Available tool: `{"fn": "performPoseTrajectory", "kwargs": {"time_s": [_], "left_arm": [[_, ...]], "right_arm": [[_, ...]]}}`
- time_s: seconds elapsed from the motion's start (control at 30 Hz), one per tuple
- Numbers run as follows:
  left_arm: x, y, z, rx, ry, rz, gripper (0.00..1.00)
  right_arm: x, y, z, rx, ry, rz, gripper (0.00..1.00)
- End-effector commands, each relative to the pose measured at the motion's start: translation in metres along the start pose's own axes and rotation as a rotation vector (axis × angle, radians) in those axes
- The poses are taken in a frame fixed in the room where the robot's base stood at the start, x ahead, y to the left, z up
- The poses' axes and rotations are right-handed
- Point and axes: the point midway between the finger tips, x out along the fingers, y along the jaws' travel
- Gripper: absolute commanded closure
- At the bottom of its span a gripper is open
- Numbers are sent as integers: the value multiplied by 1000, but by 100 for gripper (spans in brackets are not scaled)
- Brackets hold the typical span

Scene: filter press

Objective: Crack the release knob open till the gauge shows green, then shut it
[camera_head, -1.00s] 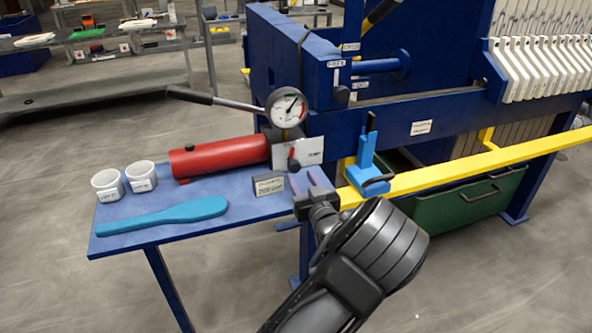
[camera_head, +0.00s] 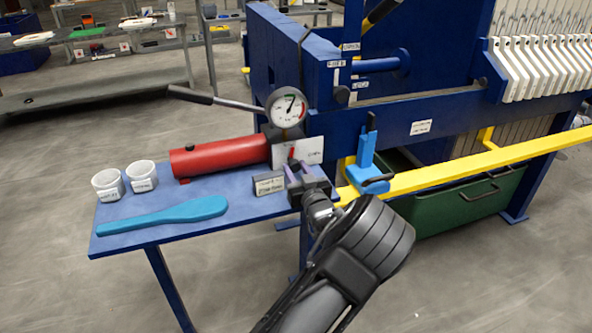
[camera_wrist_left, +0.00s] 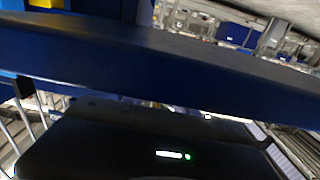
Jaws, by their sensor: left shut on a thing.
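The release knob (camera_head: 291,153), with a red part showing, is on the front of the pump below the gauge. My left gripper (camera_head: 298,166) is at the knob with its fingers shut on it and hides most of it. The round white gauge (camera_head: 288,107) stands above; its dark needle points up and slightly right. A red band shows on the right of its dial; the needle's exact zone is too small to tell. The left wrist view shows mostly a dark blue beam (camera_wrist_left: 160,60), with the knob out of sight. My right gripper is not in view.
The red cylinder (camera_head: 220,156) and pump handle (camera_head: 215,100) lie left of the gauge. Two white cups (camera_head: 140,176), a blue paddle (camera_head: 165,214) and a small labelled block (camera_head: 268,184) are on the blue table (camera_head: 120,238). A blue clamp-like part (camera_head: 367,160) and yellow rail (camera_head: 450,170) stand close right.

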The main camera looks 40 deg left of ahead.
Motion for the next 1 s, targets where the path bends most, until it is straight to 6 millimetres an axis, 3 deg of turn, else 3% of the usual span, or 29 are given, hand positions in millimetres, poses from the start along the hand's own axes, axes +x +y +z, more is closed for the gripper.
{"fn": "performPoseTrajectory", "kwargs": {"time_s": [0.2, 0.37, 0.6, 0.93, 0.97, 1.0], "left_arm": [[0, 0, 0, 0, 0, 0, 100], [0, 0, 2, -11, -1, 0, 100], [0, 0, 5, -175, -1, -2, 100], [0, 0, 1, -209, -2, 0, 100], [0, 0, 1, -209, -2, 0, 64], [0, 0, 1, -208, -2, 0, 61]], "right_arm": [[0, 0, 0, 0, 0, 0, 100], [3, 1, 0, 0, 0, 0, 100], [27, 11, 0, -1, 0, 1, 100], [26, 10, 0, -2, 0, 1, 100], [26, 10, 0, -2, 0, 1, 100], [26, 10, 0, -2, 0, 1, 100]]}}
